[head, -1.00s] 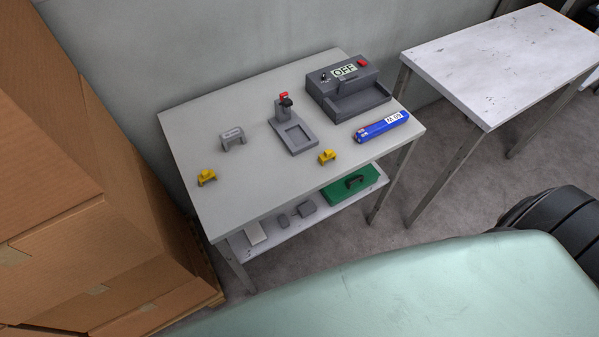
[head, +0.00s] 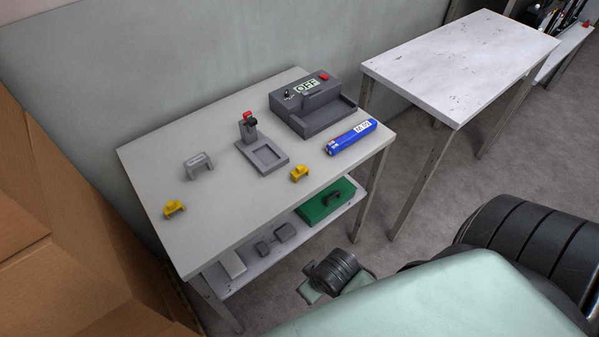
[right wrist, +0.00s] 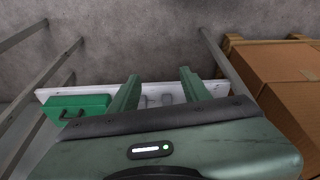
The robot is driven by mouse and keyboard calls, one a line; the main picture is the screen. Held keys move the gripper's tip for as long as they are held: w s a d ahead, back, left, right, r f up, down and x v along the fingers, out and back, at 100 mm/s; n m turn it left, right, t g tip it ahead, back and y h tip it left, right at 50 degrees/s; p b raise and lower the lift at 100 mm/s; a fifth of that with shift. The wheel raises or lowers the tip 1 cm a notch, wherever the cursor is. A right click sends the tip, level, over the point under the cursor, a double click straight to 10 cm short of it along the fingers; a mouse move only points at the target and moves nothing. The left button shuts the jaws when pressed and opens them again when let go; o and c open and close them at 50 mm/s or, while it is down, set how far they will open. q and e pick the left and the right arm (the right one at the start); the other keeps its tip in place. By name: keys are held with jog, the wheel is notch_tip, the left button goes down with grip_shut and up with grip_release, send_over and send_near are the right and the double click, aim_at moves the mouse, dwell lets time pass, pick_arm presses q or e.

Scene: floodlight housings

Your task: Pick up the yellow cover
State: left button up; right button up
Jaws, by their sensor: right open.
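Two small yellow covers stand on the grey worktable in the head view. One yellow cover (head: 174,209) is near the table's left front corner. The other yellow cover (head: 300,173) is near the front edge, beside the grey fixture (head: 263,157). My right gripper (right wrist: 158,86) is open in the right wrist view, with nothing between its green fingers. It faces the lower shelf and floor, and no yellow cover shows in that view. My left gripper is not in view.
Cardboard boxes (head: 70,240) stand left; another table (head: 458,55) stands right.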

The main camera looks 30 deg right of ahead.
jog(key=w+r+n+t+b, duration=0.1)
jog(key=w+r+n+t, duration=0.5)
jog(key=w+r, duration=0.75)
jog(key=w+r+n+t+b, duration=0.1)
jog(key=w+r+n+t, duration=0.3)
jog(key=w+r+t, duration=0.85)
jog(key=a+r+n+g+y, duration=0.1)
jog(key=a+r+n+y, duration=0.5)
jog(key=r+n, duration=0.5)
jog(key=s+a+r+n+g+y, duration=0.25)
jog(key=a+n+g+y, duration=0.5)
jog(key=n, duration=0.55)
jog(key=n+g+h, duration=1.3)
jog(key=n+h, duration=0.1)
jog(key=n, duration=0.5)
send_over(300, 167)
jog(key=f, duration=1.7)
jog(key=shift+a+f, duration=0.2)
jog(key=shift+f, duration=0.1)
jog(key=shift+s+d+f, duration=0.15)
jog(key=shift+f, duration=0.15)
notch_tip(300, 167, down, 7)
jog(key=shift+p, duration=1.15)
grip_shut()
